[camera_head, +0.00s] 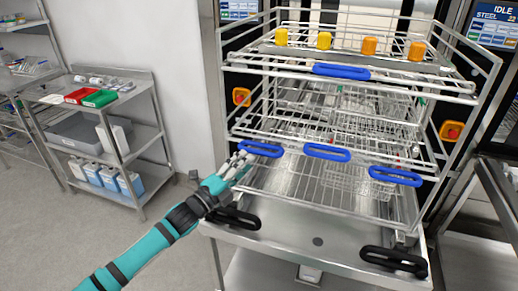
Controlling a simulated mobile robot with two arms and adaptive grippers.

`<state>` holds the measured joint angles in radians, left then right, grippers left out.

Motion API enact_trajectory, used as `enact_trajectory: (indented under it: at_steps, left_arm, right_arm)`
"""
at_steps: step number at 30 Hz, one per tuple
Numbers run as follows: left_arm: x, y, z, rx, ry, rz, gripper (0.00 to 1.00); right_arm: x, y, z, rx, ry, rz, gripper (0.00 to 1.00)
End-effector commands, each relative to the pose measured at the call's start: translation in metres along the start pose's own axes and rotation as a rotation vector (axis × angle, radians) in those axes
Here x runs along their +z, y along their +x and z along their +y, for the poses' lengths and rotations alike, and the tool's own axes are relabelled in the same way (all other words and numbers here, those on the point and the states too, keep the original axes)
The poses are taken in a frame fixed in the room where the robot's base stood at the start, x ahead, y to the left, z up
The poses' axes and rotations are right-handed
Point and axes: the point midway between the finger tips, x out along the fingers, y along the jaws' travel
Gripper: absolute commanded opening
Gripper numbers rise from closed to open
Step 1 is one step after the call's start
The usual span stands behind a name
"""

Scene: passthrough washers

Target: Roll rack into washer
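The wire rack (478,82) has several levels and fills the centre right of the head view. It has a blue handle (341,71) on its upper level, and a left blue handle (261,149), a middle one (327,152) and a right one (396,176) lower down. It stands on a steel trolley (318,242) in front of the washer (209,50). My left gripper (240,158) is at the left lower handle, its fingertips close to or touching it. Whether the fingers are closed on it is unclear. My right gripper is out of view.
The trolley has two black handles, one at left (236,217) and one at right (394,261). Orange and yellow caps line the rack's top. A side shelf (140,85) with trays and blue-labelled bottles stands at left. The floor (90,240) between is clear.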

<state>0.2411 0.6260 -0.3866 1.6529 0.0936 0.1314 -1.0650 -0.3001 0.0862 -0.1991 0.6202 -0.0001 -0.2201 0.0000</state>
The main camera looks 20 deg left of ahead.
Motion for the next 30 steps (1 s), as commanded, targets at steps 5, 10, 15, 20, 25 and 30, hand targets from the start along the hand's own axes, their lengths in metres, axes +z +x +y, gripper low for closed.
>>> enact_trajectory:
  at_steps: [5,10,15,20,25,30]
  left_arm:
    - [0.0,0.037,-0.003,-0.003,-0.002,0.0,0.38]
    - [0.0,0.057,-0.001,-0.001,0.0,0.0,0.38]
    - [0.0,0.064,0.0,0.0,0.0,0.0,0.38]
    - [0.0,0.065,0.0,0.0,0.0,0.0,0.38]
    - [0.0,0.065,0.0,0.0,0.0,0.0,0.28]
    - [0.0,0.064,0.0,0.0,0.0,0.0,0.06]
  right_arm:
    - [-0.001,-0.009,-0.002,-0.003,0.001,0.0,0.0]
    - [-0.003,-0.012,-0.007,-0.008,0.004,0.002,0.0]
    - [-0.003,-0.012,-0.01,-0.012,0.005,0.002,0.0]
    - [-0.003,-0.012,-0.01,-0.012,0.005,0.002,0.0]
    - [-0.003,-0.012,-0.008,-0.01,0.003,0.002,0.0]
    - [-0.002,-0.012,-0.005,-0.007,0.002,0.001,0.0]
